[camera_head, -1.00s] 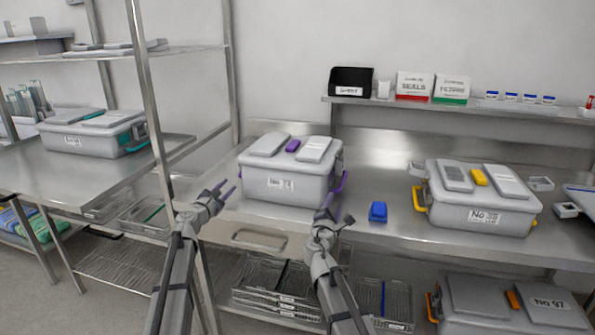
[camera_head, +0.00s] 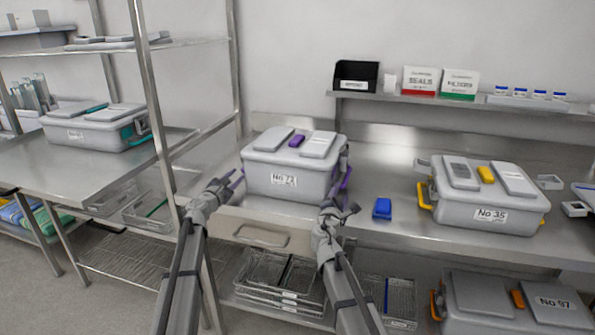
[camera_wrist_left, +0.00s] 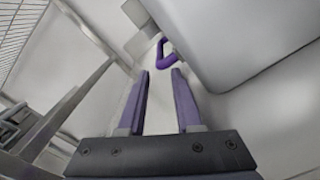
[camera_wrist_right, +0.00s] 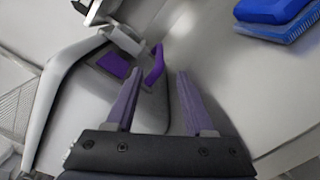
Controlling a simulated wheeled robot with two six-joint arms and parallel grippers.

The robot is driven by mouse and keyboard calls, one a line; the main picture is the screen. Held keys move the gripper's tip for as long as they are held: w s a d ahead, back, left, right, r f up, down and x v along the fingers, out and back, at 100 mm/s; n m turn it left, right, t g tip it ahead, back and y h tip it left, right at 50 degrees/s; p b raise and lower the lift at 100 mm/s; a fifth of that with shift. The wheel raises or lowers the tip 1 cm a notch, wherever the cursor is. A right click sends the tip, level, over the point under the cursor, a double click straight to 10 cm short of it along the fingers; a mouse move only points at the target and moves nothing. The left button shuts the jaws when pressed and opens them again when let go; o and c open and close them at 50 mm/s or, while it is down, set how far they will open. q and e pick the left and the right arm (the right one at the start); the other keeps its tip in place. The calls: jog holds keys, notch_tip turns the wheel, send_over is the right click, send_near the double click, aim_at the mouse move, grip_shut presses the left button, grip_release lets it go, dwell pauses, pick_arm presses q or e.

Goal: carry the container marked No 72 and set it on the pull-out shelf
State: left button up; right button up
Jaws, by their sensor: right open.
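The grey lidded container marked No 72 (camera_head: 283,181) stands on the steel bench, with purple latches and side handles. My left gripper (camera_head: 236,178) is open and empty at its left side. In the left wrist view, the container's wall (camera_wrist_left: 240,40) and a purple handle (camera_wrist_left: 166,55) lie just beyond the open fingers (camera_wrist_left: 160,82). My right gripper (camera_head: 344,193) is open at its right front corner, near the right purple handle. In the right wrist view that handle (camera_wrist_right: 154,66) is ahead of the open fingers (camera_wrist_right: 160,85). A metal panel with a slot (camera_head: 262,236) sits below the bench edge, possibly the pull-out shelf.
Container No 35 (camera_head: 490,214) with yellow handles stands to the right, and a small blue block (camera_head: 382,209) lies between. Another container with teal handles (camera_head: 95,132) is on the left rack table. A rack post (camera_head: 150,95) stands left of my left arm. Container No 97 (camera_head: 510,312) is below.

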aim_at(344, 184)
pick_arm(q)
jog(key=x, duration=0.5)
jog(key=shift+w+d, duration=0.1)
jog(key=shift+w, duration=0.15)
pick_arm(e)
jog(key=x, duration=0.5)
jog(key=shift+w+d, duration=0.1)
jog(key=shift+w, duration=0.15)
pick_arm(q)
grip_shut()
pick_arm(e)
jog(key=c, duration=0.6)
grip_shut()
pick_arm(q)
jog(key=shift+s, duration=0.1)
pick_arm(e)
jog(key=shift+s, duration=0.1)
